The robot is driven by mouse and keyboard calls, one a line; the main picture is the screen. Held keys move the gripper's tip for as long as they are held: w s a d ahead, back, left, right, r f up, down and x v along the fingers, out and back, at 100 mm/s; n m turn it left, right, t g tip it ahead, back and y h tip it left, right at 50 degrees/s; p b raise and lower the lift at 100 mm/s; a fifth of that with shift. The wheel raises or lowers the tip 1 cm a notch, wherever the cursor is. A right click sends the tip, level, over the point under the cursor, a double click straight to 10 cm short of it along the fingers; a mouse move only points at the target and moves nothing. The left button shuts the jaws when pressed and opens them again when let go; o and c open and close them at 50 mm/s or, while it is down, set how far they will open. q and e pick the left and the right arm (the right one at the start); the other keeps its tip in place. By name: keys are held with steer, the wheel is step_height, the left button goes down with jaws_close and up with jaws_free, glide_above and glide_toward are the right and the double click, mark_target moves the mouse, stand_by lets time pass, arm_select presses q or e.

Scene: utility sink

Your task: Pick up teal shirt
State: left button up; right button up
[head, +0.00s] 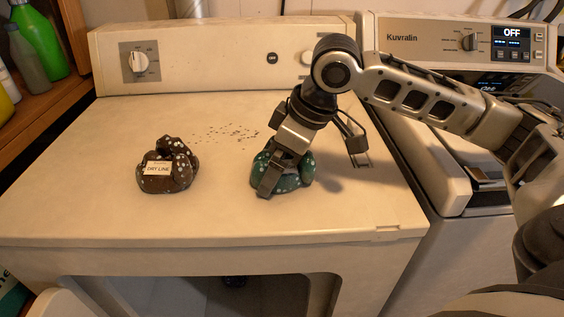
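The teal shirt (292,181) is a crumpled dark green-teal bundle with pale spots on the white machine top, right of its middle. My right gripper (312,177) is over it, coming in from the right. I cannot tell whether a finger touches the cloth. My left gripper is not in view.
A brown spotted bundle (167,173) with a "DIRTY LINE" label lies to the left on the machine top (130,220). Dark specks (226,132) lie behind. Bottles (38,42) stand on a wooden shelf at left. A Kuvralin washer (450,38) is at right. The front of the top is clear.

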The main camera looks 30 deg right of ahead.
steer(key=c, duration=0.7)
steer(key=shift+r, duration=0.1)
